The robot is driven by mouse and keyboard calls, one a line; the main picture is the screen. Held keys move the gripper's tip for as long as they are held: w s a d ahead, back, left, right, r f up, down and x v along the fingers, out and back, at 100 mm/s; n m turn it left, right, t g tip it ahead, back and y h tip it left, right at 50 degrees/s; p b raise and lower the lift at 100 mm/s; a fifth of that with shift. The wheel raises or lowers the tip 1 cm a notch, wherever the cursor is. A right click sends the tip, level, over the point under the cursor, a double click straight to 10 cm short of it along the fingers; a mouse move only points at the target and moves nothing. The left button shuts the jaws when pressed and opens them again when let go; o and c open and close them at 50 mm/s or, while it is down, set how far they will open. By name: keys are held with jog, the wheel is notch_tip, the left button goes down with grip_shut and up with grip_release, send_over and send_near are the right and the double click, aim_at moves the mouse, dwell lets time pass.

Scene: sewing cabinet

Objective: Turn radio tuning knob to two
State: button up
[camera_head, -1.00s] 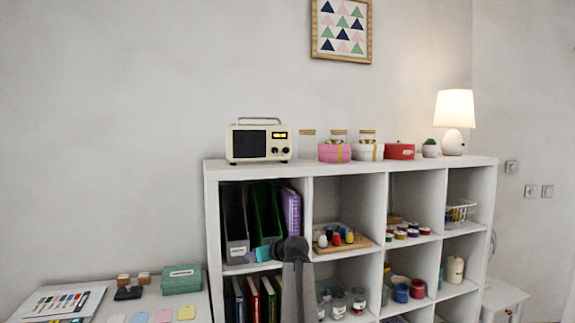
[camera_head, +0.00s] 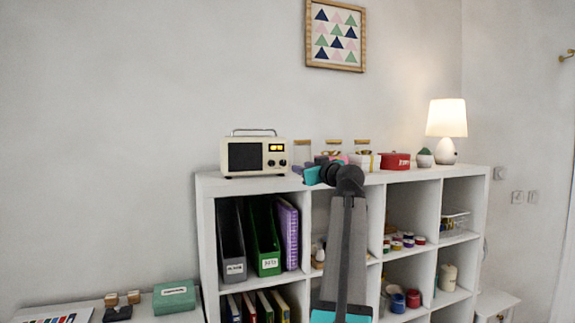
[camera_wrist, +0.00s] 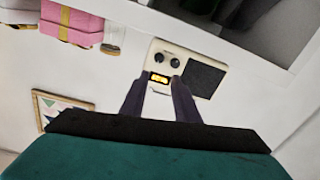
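The cream radio (camera_head: 240,157) stands upright on the white shelf top, with a dark speaker grille, a lit yellow display (camera_head: 276,148) and two dark knobs (camera_head: 276,163) below it. My gripper (camera_head: 308,170) is just right of the radio in the head view, apart from the knobs. In the wrist view the radio (camera_wrist: 205,80) appears inverted, with its two knobs (camera_wrist: 167,59) beyond my fingertips. The two dark fingers of my gripper (camera_wrist: 159,80) are apart, with the display showing between them and nothing held. Any number marks on the knobs are too small to read.
Glass jars, a pink box (camera_wrist: 75,22), a white box (camera_head: 366,161) and a red tin (camera_head: 395,161) stand right of the radio, partly behind my arm. A lit lamp (camera_head: 446,118) is farther right. The shelf (camera_head: 207,185) holds binders below.

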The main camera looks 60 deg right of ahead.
jog(key=shift+w+d, duration=0.1)
jog(key=shift+d, duration=0.05)
jog(key=p, duration=0.5)
send_near(284, 164)
jog(key=x, duration=0.7)
jog(key=shift+w+d+r, duration=0.1)
jog(key=shift+w, duration=0.05)
grip_shut()
